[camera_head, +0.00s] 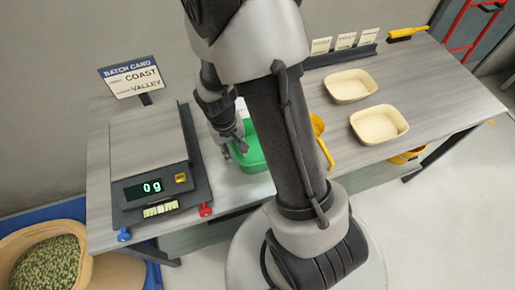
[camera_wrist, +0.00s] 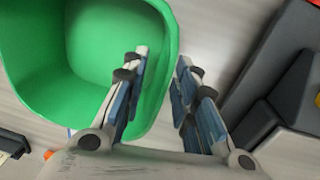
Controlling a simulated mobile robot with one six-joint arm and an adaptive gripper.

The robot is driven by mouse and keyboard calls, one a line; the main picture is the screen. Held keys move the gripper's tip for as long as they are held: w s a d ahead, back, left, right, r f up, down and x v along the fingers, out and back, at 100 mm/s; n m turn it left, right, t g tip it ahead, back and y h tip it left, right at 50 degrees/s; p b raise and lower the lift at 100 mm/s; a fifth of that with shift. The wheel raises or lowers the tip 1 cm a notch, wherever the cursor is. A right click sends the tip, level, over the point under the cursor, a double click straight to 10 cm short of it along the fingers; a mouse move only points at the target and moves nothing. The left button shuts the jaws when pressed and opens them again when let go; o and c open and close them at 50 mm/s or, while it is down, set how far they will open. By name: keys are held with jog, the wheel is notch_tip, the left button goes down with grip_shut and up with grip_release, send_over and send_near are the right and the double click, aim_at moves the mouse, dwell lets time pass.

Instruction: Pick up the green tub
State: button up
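The green tub (camera_head: 254,158) stands on the table just right of the scale, partly hidden behind my arm in the head view. It is empty where its inside shows in the wrist view (camera_wrist: 35,62). My gripper (camera_wrist: 163,58) is open at the tub's right wall. One finger is over the inside of the tub and the other is outside, with the rim between them. I cannot tell whether either finger touches the wall. In the head view my gripper (camera_head: 236,148) is at the tub's left side, pointing down.
The scale (camera_head: 120,192), reading 0 g, stands close left of the tub. A batch card (camera_head: 132,79) stands behind it. A yellow scoop (camera_head: 321,138) and two cream trays (camera_head: 350,86) (camera_head: 379,124) lie to the right. A sack of green beans (camera_head: 45,265) is at lower left.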

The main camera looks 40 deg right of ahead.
notch_tip(320, 180, down, 3)
jog(key=shift+d+f+b, duration=0.1)
jog(key=shift+d+b, duration=0.05)
jog(key=shift+b, duration=0.3)
grip_shut()
